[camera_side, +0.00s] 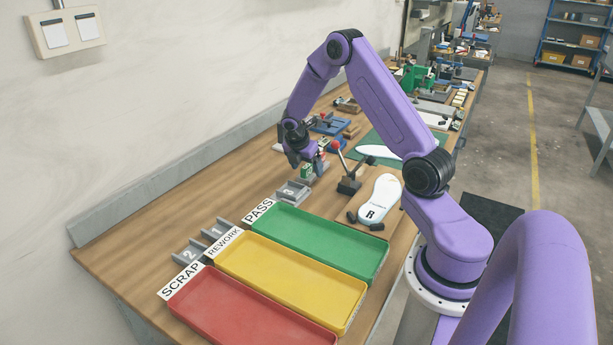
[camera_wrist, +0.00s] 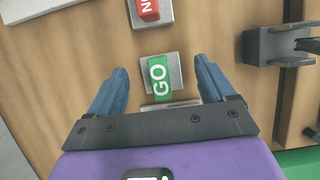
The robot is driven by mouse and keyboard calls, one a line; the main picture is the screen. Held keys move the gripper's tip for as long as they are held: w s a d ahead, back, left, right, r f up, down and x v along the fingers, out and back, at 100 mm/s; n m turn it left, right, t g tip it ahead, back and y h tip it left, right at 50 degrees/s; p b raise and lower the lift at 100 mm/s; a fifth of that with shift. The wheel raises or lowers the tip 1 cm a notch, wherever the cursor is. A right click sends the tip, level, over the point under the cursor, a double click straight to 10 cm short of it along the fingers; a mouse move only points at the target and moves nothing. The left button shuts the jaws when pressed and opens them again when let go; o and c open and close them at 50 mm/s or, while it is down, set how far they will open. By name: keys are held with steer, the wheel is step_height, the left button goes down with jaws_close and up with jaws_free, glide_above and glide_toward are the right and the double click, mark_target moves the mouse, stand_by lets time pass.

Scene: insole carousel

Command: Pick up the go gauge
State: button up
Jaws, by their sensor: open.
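The go gauge (camera_wrist: 160,76) is a small green block marked GO, resting on a grey metal holder in the wrist view. In the side view the green gauge (camera_side: 306,171) is small and partly hidden by my gripper. My gripper (camera_wrist: 161,90) is open, with one blue finger to each side of the go gauge and a gap between each finger and it. In the side view my gripper (camera_side: 303,163) points down over the bench. I cannot tell its exact height above the gauge.
A red gauge marked NO (camera_wrist: 148,8) sits on its own holder just beyond the go gauge. A dark clamp-like fixture (camera_wrist: 270,45) stands at the right. Green (camera_side: 385,262), yellow (camera_side: 349,323) and red (camera_side: 165,304) trays lie nearer the side camera.

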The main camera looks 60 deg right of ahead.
steer(key=shift+x, duration=1.25)
steer(key=c, duration=1.2)
steer(key=shift+c, duration=0.2)
steer(key=shift+r, duration=0.15)
